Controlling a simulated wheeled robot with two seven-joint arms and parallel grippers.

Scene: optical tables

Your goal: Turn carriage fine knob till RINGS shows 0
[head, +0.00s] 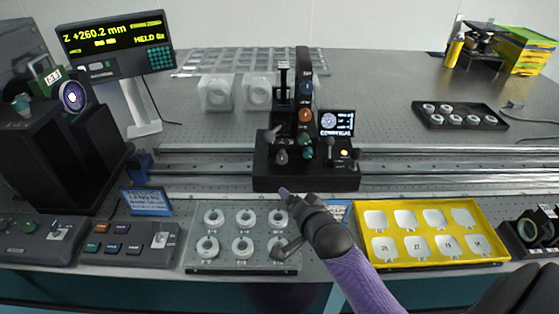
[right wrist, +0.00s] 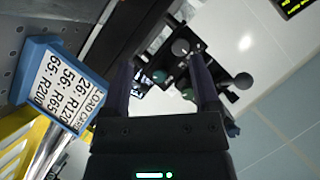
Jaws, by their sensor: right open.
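The carriage (head: 265,178) is a black block on the rail in the head view, with a dark column and several knobs. A green knob (head: 306,152) and a grey knob (head: 282,157) are on its front. A small screen (head: 337,123) on it shows a ring pattern; its text is too small to read. My right gripper (head: 285,192) is in front of the carriage's lower front edge, below the knobs. In the right wrist view its open fingers (right wrist: 160,62) are empty, with a green knob (right wrist: 160,76) and a grey knob (right wrist: 180,47) beyond, between them.
A display (head: 115,42) at back left reads Z +260.2 mm. A clear tray of white rings (head: 190,262) and a yellow tray (head: 365,232) lie in front of the rail. A blue-edged label card (right wrist: 68,85) stands left of the gripper in the right wrist view.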

